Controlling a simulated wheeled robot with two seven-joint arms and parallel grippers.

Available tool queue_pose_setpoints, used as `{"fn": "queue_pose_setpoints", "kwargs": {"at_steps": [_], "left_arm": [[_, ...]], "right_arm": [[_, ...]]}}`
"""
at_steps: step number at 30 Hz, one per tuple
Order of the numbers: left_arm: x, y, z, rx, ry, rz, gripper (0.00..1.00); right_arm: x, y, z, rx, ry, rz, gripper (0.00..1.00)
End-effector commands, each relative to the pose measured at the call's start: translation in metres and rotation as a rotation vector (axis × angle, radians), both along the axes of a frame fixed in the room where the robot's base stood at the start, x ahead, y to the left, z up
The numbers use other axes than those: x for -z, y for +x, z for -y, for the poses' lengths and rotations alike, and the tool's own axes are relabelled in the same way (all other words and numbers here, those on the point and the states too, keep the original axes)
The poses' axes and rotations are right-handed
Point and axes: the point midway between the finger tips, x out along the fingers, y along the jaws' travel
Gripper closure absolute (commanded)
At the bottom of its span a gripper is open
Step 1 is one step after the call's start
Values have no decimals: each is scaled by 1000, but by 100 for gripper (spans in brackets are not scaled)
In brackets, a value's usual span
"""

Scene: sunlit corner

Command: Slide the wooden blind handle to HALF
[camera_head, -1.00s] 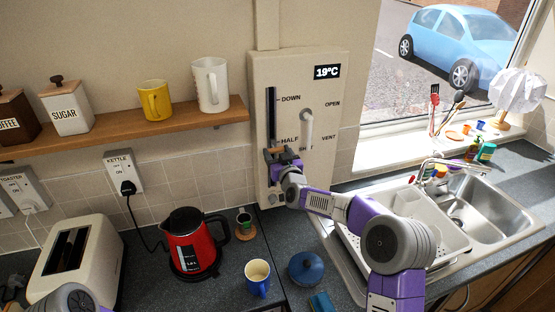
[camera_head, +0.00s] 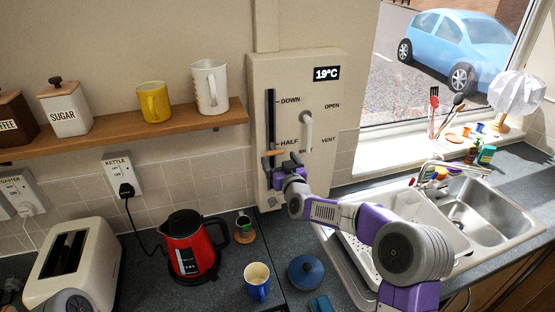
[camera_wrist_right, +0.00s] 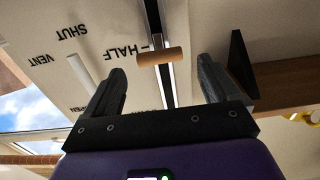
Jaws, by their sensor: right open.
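The wooden blind handle (camera_head: 273,153) is a short light-brown bar on the dark vertical slot (camera_head: 271,115) of the wall panel. In the head view it sits just below the HALF label (camera_head: 289,142); in the wrist view the handle (camera_wrist_right: 160,56) is beside the upside-down HALF label (camera_wrist_right: 125,51). My right gripper (camera_head: 281,162) is just below and in front of it. In the wrist view its open fingers (camera_wrist_right: 162,78) stand on either side of the handle, with visible gaps.
The white lever (camera_head: 307,130) with OPEN, VENT and SHUT labels is right of the slot. The mug shelf (camera_head: 190,127) ends left of the panel. Below are the red kettle (camera_head: 190,243), blue mug (camera_head: 257,283) and sink (camera_head: 480,215).

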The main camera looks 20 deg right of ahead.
Motion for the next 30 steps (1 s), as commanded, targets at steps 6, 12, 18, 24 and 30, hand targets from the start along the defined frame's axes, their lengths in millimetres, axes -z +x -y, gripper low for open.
{"fn": "queue_pose_setpoints", "kwargs": {"at_steps": [6,12,18,24,30], "left_arm": [[9,0,0,0,0,0,57],[11,0,0,0,0,0,57],[11,0,0,0,0,0,57],[11,0,0,0,0,0,57],[-5,0,0,0,0,0,57]], "right_arm": [[0,-31,2,1,0,1,11],[0,-44,2,1,1,0,11],[0,-45,2,1,1,0,11],[0,-45,2,1,1,0,11],[-16,-45,2,1,1,0,11]]}}
